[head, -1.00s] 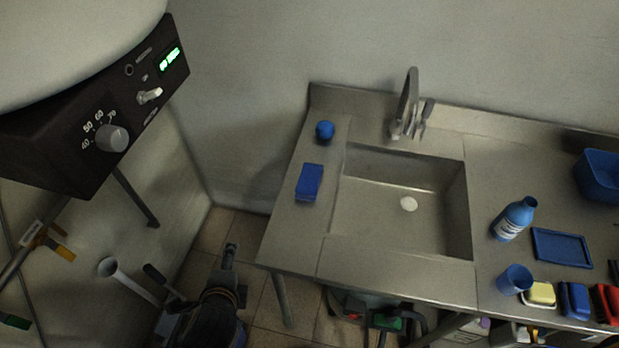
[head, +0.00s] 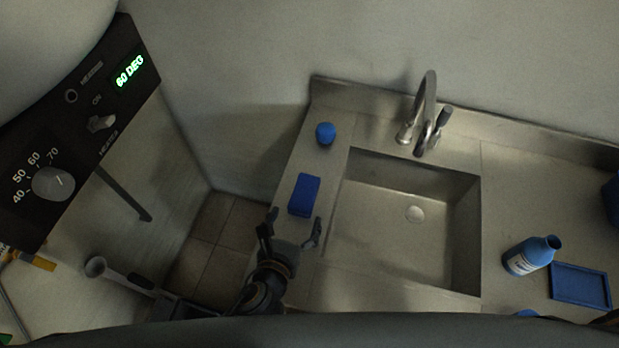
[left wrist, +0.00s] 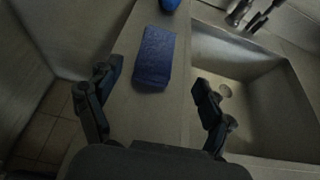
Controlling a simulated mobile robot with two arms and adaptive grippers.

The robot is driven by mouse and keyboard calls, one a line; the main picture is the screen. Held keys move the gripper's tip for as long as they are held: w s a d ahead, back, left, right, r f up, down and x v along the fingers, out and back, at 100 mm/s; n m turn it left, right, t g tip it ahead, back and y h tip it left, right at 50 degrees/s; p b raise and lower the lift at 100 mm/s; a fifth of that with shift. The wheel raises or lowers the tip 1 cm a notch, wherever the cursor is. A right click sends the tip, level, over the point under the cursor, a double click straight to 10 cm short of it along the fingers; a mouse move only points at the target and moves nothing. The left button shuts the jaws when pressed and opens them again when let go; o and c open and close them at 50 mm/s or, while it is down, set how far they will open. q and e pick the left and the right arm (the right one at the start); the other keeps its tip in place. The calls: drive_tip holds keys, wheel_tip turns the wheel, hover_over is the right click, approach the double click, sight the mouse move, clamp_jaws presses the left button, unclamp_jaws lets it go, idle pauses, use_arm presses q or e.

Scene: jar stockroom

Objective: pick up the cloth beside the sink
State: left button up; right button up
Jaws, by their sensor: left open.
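The cloth is a folded dark blue block (head: 304,195) lying on the steel counter to the left of the sink (head: 400,215). It also shows in the left wrist view (left wrist: 155,58), ahead of the fingers and roughly between them. My left gripper (head: 291,232) is open and empty, just in front of the cloth on the near side, over the counter's left strip. Its two fingers show in the left wrist view (left wrist: 152,98), spread wide with bare counter between them. I see no contact with the cloth.
A small round blue object (head: 325,133) stands behind the cloth. The tap (head: 424,115) rises behind the sink. A blue bottle (head: 530,255) and a blue tray (head: 580,286) are to the right. A heater control box (head: 75,125) is at left. Tiled floor shows left of the counter.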

sight(306, 187)
use_arm(q)
drive_tip(key=x, duration=0.7)
drive_tip(key=shift+p, duration=0.35)
drive_tip(key=shift+w+d, duration=0.1)
drive_tip(key=shift+w, duration=0.15)
drive_tip(key=shift+w+p, duration=0.45)
drive_tip(key=shift+w, duration=0.4)
drive_tip(key=x, duration=0.3)
drive_tip(key=shift+w, duration=0.15)
drive_tip(key=shift+w+d+f, duration=0.1)
drive_tip(key=shift+w, duration=0.05)
drive_tip(key=c, duration=1.2)
use_arm(e)
drive_tip(key=s+r, duration=0.1)
drive_tip(key=s, duration=0.2)
drive_tip(key=shift+a+r, duration=0.15)
drive_tip(key=shift+r, duration=0.25)
